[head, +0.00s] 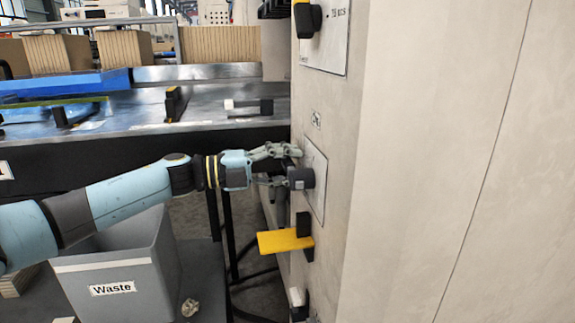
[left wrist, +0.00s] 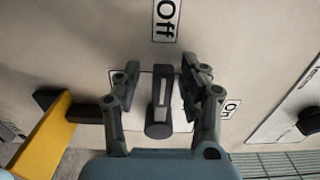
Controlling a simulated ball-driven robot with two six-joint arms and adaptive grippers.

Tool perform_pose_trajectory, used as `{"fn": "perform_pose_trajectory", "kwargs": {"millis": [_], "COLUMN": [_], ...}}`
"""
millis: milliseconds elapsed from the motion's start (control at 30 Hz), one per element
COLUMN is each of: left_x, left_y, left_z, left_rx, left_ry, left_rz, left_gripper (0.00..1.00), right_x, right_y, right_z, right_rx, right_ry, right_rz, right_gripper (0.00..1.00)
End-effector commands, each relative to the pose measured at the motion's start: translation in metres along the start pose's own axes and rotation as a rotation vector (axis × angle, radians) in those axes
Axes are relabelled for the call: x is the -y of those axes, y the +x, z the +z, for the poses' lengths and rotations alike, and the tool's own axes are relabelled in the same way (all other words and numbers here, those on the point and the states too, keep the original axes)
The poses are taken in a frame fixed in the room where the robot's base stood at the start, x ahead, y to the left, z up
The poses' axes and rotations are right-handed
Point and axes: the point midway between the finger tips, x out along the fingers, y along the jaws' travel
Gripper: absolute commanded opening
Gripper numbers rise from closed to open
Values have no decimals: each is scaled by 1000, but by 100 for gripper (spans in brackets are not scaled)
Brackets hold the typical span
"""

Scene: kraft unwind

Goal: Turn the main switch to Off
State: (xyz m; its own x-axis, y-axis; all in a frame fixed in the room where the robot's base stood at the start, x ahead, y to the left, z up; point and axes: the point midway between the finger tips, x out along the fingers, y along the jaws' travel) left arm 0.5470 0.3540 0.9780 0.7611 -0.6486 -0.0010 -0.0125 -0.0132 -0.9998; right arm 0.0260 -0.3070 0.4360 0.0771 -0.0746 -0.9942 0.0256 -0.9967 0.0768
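The main switch is a dark knob (head: 301,178) on a pale plate on the side of the beige cabinet. In the left wrist view the knob (left wrist: 160,100) stands between my fingers, its bar running up and down the picture. An "Off" label (left wrist: 166,20) is above it, in line with the bar, and an "On" label (left wrist: 230,107) is to its right, partly behind a finger. My left gripper (head: 283,166) is open at the knob; in the wrist view its fingers (left wrist: 160,95) straddle the knob with gaps on both sides. My right gripper is out of view.
A yellow lever (head: 285,241) sticks out of the cabinet below the knob. Another black and yellow control (head: 307,18) is above it. A grey "Waste" bin (head: 120,265) stands below my left arm. A metal machine bed (head: 215,105) lies behind.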

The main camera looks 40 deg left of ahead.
Motion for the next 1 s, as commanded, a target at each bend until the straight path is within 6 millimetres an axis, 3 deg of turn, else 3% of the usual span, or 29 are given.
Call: {"fn": "perform_pose_trajectory", "kwargs": {"millis": [267,700,1000], "left_x": [0,-1,0], "left_y": [-7,-96,-120], "left_z": [0,0,0], "left_rx": [-1,-2,-1], "left_ry": [3,1,0], "left_rz": [1,8,0], "left_gripper": [42,42,42], "right_x": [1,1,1], "right_y": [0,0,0], "right_z": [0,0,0], "right_rx": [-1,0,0], "right_ry": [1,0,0], "right_rz": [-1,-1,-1], "right_gripper": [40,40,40]}}
